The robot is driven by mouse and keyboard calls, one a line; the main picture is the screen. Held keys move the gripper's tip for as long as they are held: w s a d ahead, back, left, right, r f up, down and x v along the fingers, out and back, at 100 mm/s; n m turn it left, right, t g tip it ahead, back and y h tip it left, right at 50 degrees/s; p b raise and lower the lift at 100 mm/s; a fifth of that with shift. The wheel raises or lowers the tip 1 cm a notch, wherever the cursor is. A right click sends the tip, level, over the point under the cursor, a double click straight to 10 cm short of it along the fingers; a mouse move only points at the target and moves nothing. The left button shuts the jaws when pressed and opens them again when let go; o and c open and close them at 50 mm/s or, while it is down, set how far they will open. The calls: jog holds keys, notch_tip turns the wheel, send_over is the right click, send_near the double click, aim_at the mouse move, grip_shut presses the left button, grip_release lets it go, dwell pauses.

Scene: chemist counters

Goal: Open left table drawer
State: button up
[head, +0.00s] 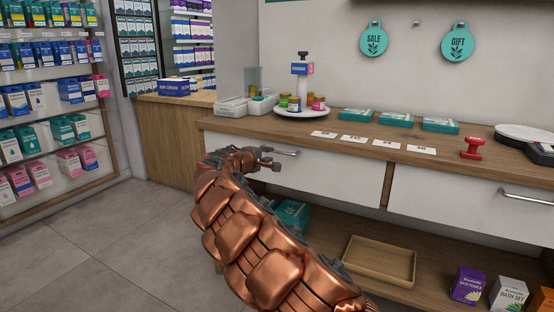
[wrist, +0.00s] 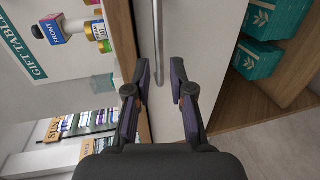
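The left table drawer (head: 335,176) has a white front below the wooden counter top and looks shut, flush with the table. Its metal bar handle (head: 285,152) shows near the drawer's left part, partly hidden by my gripper (head: 268,160). In the wrist view the handle (wrist: 158,30) runs from the top edge down toward the gap between my fingertips (wrist: 160,70). The fingers are apart, one on each side of the bar's line, with nothing clamped. I cannot tell how far the bar's end reaches between them.
The right drawer (head: 470,205) has its own handle (head: 526,197). A wooden tray (head: 379,262) and boxes (head: 467,284) stand on the lower shelf. The counter top carries a round stand with jars (head: 302,108), teal boxes (head: 441,125) and a red item (head: 473,148). Grey floor (head: 110,235) is free at left.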

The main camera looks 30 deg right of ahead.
aim_at(276, 152)
jog(key=shift+b+x, duration=0.4)
jog(key=shift+x, duration=3.35)
jog(key=shift+s+r, duration=0.1)
grip_shut()
